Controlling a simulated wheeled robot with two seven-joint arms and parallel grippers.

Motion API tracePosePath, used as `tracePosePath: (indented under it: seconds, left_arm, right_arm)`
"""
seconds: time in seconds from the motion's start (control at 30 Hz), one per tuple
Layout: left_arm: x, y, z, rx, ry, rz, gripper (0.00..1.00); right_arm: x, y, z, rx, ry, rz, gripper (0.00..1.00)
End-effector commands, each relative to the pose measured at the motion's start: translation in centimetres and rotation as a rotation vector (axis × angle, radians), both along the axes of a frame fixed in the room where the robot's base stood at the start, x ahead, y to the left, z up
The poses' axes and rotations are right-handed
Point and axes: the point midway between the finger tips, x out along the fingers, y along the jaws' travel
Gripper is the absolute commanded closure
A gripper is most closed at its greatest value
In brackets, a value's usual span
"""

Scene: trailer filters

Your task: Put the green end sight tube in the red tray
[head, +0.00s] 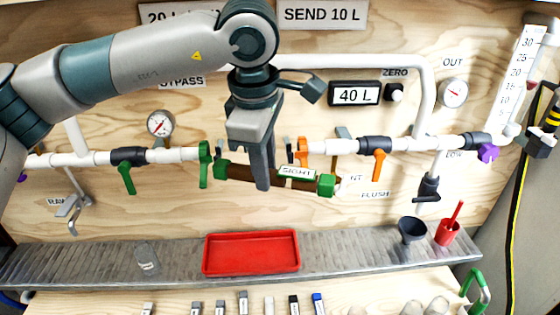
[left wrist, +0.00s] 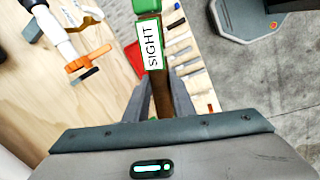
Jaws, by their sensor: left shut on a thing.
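The sight tube (head: 241,174) is brown with green ends and a white SIGHT label. It lies nearly level, slightly tilted, in front of the wall pipework between a green-handled and an orange-handled valve. My left gripper (head: 262,184) points down and is shut on its middle. In the left wrist view the tube (left wrist: 178,97) runs between the fingers, its label and green end beyond them. Whether it touches the pipe fittings cannot be told. The red tray (head: 250,254) is empty on the grey shelf below the tube. My right gripper is not in view.
The grey shelf (head: 340,252) also holds a clear jar (head: 147,257) left of the tray, and a dark funnel (head: 411,231) and red cup (head: 448,232) at right. Green (head: 126,179) and orange (head: 378,166) valve handles stick out from the pipes. Several small items line the front bench.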

Motion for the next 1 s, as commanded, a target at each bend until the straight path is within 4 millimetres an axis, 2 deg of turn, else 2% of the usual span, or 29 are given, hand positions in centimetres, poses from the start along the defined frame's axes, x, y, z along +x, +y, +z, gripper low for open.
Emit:
tracePosePath:
  seconds: [0.37, 0.67, 0.9, 1.0]
  left_arm:
    - [0.8, 4.9, -3.3, -0.003, 0.004, -0.260, 1.00]
    - [0.4, 12.0, -8.3, -0.005, 0.003, -0.645, 1.00]
    - [-1.2, 17.6, -12.3, -0.005, 0.000, -0.961, 1.00]
    - [-1.9, 19.4, -13.5, -0.006, -0.003, -1.069, 1.00]
  right_arm:
    - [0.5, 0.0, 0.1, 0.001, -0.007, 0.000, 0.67]
    - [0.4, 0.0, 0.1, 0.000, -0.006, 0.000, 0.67]
    - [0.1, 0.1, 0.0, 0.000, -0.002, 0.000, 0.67]
    - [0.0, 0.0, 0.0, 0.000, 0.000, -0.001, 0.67]
